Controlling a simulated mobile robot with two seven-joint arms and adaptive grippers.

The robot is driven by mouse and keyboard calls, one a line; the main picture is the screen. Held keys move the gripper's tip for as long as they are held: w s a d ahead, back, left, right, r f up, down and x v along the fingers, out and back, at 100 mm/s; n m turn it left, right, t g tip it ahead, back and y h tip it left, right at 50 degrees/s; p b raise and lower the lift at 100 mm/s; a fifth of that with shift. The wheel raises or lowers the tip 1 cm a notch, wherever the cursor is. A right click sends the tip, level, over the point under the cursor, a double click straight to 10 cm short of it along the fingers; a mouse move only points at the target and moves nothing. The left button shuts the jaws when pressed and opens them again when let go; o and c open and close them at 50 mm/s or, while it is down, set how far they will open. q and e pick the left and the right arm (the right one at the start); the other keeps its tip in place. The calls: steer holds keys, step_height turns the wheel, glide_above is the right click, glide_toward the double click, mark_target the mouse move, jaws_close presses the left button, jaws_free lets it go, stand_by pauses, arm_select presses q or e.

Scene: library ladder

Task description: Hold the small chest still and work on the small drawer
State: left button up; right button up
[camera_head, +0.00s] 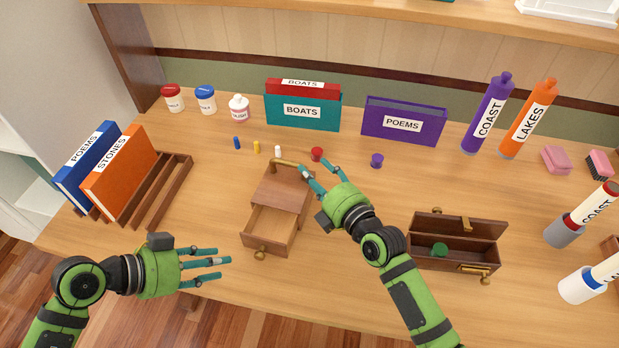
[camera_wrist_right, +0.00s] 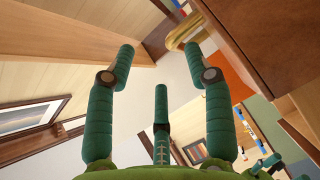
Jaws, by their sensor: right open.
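The small wooden chest (camera_head: 284,187) stands mid-table with a brass handle (camera_head: 287,163) at its back top edge. Its small drawer (camera_head: 270,222) is pulled out toward the front, with a brass knob (camera_head: 260,254); its visible inside looks empty. My right gripper (camera_head: 317,170) is open at the chest's back right, fingers close to the handle; contact cannot be told. In the right wrist view, the handle (camera_wrist_right: 184,31) and chest wood (camera_wrist_right: 265,35) show beyond one finger of the open gripper (camera_wrist_right: 160,55). My left gripper (camera_head: 222,262) is open and empty, left of the drawer front.
An open dark box (camera_head: 450,255) with a green item stands right of my right arm. A book rack (camera_head: 165,190) is at left. Small pegs, a red cap (camera_head: 317,154) and a purple cap (camera_head: 376,160) lie behind the chest. Bare table lies between rack and chest.

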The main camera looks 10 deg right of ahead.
mark_target(296, 165)
steer(key=shift+s+a+f+n, duration=0.1)
steer(key=shift+a+f+n, duration=0.15)
steer(key=shift+a, duration=0.65)
steer(key=x, duration=0.6)
steer(key=shift+w+a+f, duration=0.15)
steer(key=shift+w, duration=0.2)
